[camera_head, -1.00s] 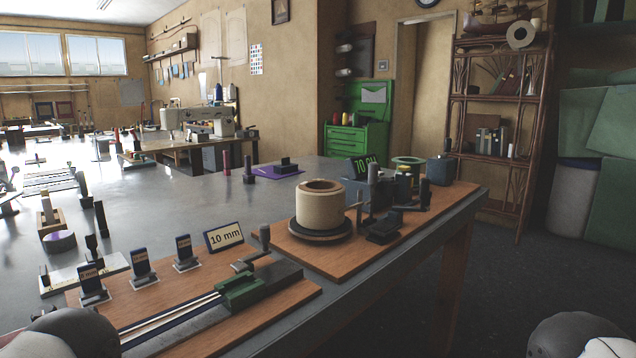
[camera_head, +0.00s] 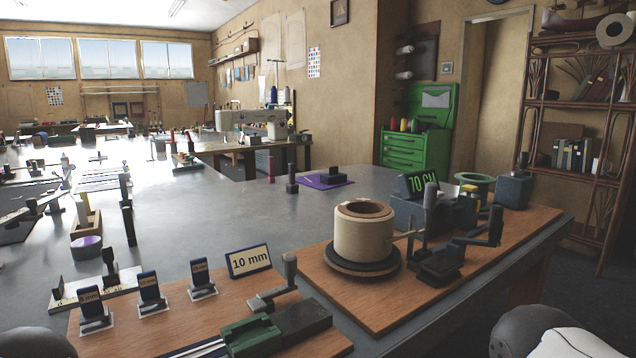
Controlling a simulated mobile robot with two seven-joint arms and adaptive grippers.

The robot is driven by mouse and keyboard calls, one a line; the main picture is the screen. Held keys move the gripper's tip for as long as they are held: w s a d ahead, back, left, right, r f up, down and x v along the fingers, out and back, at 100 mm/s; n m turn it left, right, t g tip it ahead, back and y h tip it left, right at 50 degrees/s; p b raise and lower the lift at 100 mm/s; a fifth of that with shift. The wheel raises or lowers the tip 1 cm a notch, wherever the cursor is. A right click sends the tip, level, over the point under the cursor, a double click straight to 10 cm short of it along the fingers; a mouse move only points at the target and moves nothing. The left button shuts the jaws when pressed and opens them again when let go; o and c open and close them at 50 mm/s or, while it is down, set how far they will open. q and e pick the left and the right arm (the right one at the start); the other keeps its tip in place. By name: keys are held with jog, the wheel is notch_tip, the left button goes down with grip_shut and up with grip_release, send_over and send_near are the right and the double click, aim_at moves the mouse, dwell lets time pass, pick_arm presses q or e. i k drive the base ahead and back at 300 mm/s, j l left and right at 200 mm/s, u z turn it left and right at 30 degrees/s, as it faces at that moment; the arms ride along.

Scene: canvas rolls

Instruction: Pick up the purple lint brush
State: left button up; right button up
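A small rounded piece with a purple top (camera_head: 86,242) lies on the grey table at the left, just in front of a light wooden block; it may be the lint brush, but it is too small to be sure. A flat purple mat (camera_head: 314,182) with a dark block on it lies farther back on the table. Neither of my grippers shows. Only rounded grey parts of my arms show at the bottom left and bottom right corners.
The grey table (camera_head: 225,215) fills the middle. A wooden board (camera_head: 376,315) at the right carries a large tan roll (camera_head: 363,238) and dark tools. A nearer board holds a green clamp (camera_head: 250,335) and label stands.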

aim_at(292, 188)
jog(key=k+z, duration=0.45)
jog(key=k+l+z, duration=0.15)
jog(key=z, duration=0.3)
jog(key=i+l+z, duration=0.25)
jog(key=i+z, duration=0.15)
jog(key=i+l+z, duration=0.1)
jog(key=i+z, duration=0.65)
jog(key=i, duration=2.65)
jog(key=i+j+u, duration=0.15)
jog(key=i+u, duration=0.6)
jog(key=i, duration=0.2)
jog(key=i+l+u, duration=0.2)
jog(key=i+u, duration=0.2)
jog(key=i+l+u, duration=0.35)
jog(key=i, duration=0.2)
jog(key=i+j+u, duration=0.5)
jog(key=i+u, duration=0.65)
jog(key=i, duration=0.2)
jog(key=i+u, duration=0.4)
jog(key=i, duration=1.25)
jog(key=i+l+u, duration=0.1)
jog(key=i, duration=1.2)
